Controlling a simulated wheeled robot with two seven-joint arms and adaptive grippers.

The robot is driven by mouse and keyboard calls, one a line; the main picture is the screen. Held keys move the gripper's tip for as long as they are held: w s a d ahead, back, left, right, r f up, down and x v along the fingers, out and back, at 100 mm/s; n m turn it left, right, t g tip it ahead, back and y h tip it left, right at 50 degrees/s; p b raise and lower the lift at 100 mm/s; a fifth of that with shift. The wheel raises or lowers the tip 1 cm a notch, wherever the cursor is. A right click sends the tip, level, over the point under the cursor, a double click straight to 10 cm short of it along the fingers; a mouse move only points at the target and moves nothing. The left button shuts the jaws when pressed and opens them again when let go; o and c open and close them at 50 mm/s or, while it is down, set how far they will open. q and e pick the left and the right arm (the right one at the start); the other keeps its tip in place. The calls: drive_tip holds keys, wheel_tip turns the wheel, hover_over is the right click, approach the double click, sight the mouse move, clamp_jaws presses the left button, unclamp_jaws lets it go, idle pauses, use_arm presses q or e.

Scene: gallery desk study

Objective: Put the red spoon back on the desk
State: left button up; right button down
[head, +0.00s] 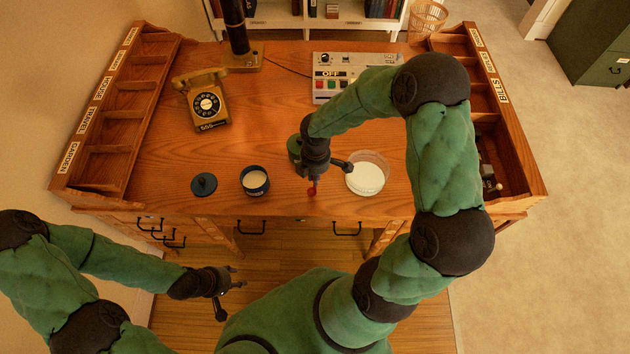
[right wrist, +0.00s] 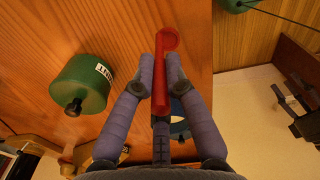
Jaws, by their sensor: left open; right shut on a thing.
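The red spoon (right wrist: 180,75) is held between the fingers of my right gripper (right wrist: 165,72). In the head view only a small red part of the spoon (head: 312,190) shows below my right gripper (head: 314,178), near the front edge of the wooden desk (head: 265,125). I cannot tell whether the spoon touches the desk top. My left gripper (head: 238,284) is open and empty, in front of the desk and below its front edge.
A white bowl (head: 367,174) stands just right of my right gripper. A green jar (right wrist: 80,84) is close on its left. A blue tin (head: 255,181) and a blue lid (head: 204,184) lie further left. A telephone (head: 203,100) and a control box (head: 335,85) stand behind.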

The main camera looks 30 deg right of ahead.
drive_tip(key=shift+f, duration=1.3)
drive_tip(key=shift+f+b, duration=0.15)
drive_tip(key=shift+b, duration=0.2)
drive_tip(key=c, duration=1.3)
unclamp_jaws()
